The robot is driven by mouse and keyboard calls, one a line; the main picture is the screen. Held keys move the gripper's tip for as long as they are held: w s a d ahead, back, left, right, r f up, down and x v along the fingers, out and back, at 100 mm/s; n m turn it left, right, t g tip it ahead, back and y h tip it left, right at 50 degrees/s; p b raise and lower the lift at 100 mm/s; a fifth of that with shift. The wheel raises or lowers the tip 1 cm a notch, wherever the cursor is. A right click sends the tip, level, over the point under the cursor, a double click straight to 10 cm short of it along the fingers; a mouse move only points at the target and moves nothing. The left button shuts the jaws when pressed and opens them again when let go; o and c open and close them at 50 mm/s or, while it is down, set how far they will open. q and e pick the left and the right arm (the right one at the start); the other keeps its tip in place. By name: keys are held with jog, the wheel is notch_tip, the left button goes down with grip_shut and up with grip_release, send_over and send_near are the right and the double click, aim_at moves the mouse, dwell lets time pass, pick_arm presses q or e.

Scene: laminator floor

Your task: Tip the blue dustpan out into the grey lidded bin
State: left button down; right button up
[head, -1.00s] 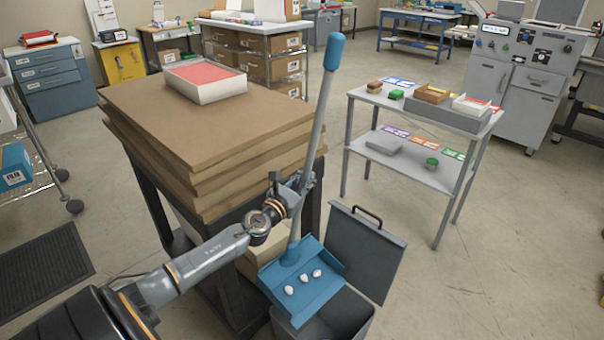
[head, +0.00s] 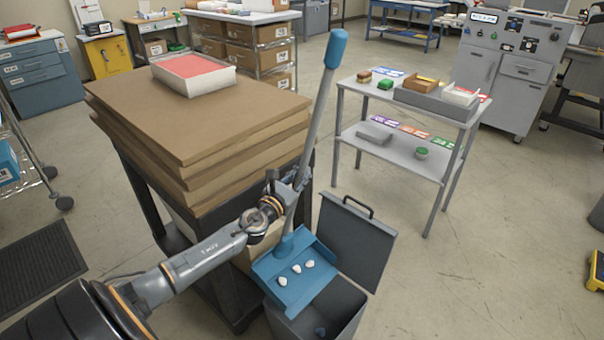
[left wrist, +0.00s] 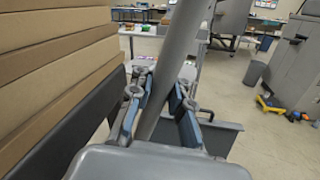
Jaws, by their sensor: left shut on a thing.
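The blue dustpan (head: 299,279) has a long grey handle with a blue end (head: 337,48). Several white lumps (head: 296,275) lie in its pan. My left gripper (head: 291,190) is shut on the grey handle, which also shows between its fingers in the left wrist view (left wrist: 163,105). The pan is over the left part of the grey lidded bin (head: 345,305). The bin's lid (head: 352,243) stands open on the far side, and a small dark bluish thing shows inside the bin. My right gripper is not in view.
A stack of brown boards (head: 185,125) on a dark stand is close behind my left arm, with a white tray (head: 195,75) on top. A grey two-level table (head: 405,160) stands beyond the bin.

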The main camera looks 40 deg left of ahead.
pick_arm(q)
jog(key=shift+m, duration=0.7)
jog(key=d, duration=0.1)
jog(key=d+p, duration=0.1)
jog(key=d, duration=0.1)
jog(key=d+p, duration=0.1)
jog(key=d, duration=0.1)
jog(key=shift+s+d+r, duration=0.2)
jog(key=shift+r, duration=0.2)
jog(key=shift+m, duration=0.7)
jog(key=shift+s+d+p, duration=0.15)
jog(key=shift+d+p, duration=0.35)
jog(key=shift+d, duration=0.9)
jog(key=shift+s+d+p, duration=0.1)
jog(key=shift+d+p, duration=0.35)
jog(key=shift+d, duration=0.9)
jog(key=shift+a, duration=0.1)
jog(key=shift+w+a+r+n+b, duration=0.15)
jog(key=shift+a+n+b, duration=0.3)
jog(key=shift+a, duration=1.25)
jog(key=shift+w+a+r+n+b, duration=0.15)
jog(key=shift+a+n+b, duration=0.25)
jog(key=shift+a, duration=1.35)
jog(key=shift+w+a+r+n+b, duration=0.15)
jog(key=shift+a+n+b, duration=0.3)
jog(key=shift+a, duration=1.25)
jog(key=shift+f, duration=0.1)
